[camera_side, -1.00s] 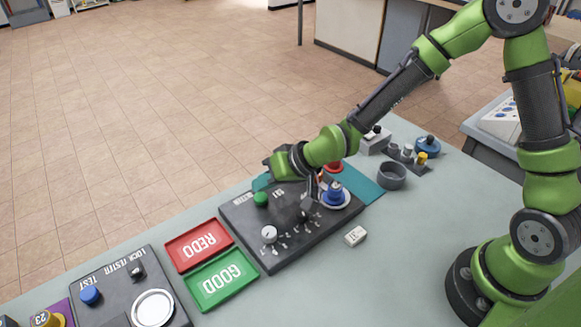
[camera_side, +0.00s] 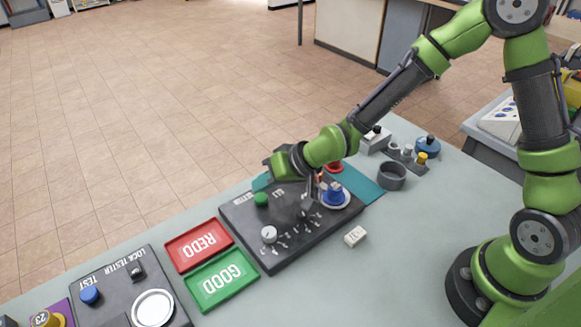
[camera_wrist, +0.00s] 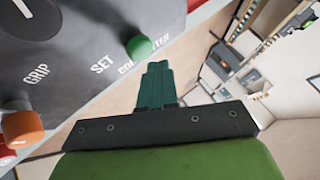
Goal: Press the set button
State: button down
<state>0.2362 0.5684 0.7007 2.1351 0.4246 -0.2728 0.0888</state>
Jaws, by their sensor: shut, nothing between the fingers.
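The green button (camera_side: 261,199) is on the dark control panel (camera_side: 262,255). In the wrist view the green button (camera_wrist: 139,47) stands beside the printed word SET, just beyond my fingertips. My gripper (camera_wrist: 157,66) is shut and empty, its two teal fingers together. A contact between fingertips and button cannot be made out.
An orange knob (camera_wrist: 22,127) shows near the word GRIP. Red REDO (camera_side: 197,244) and green GOOD (camera_side: 220,281) trays lie left. A small white block (camera_side: 355,236) lies in front.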

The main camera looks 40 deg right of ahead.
aim_at(265, 197)
jog(key=shift+f, duration=0.15)
jog(key=shift+f, duration=0.3)
jog(key=shift+f, duration=0.55)
dwell(0.7)
jog(key=shift+r, duration=0.95)
jog(key=shift+r, duration=2.55)
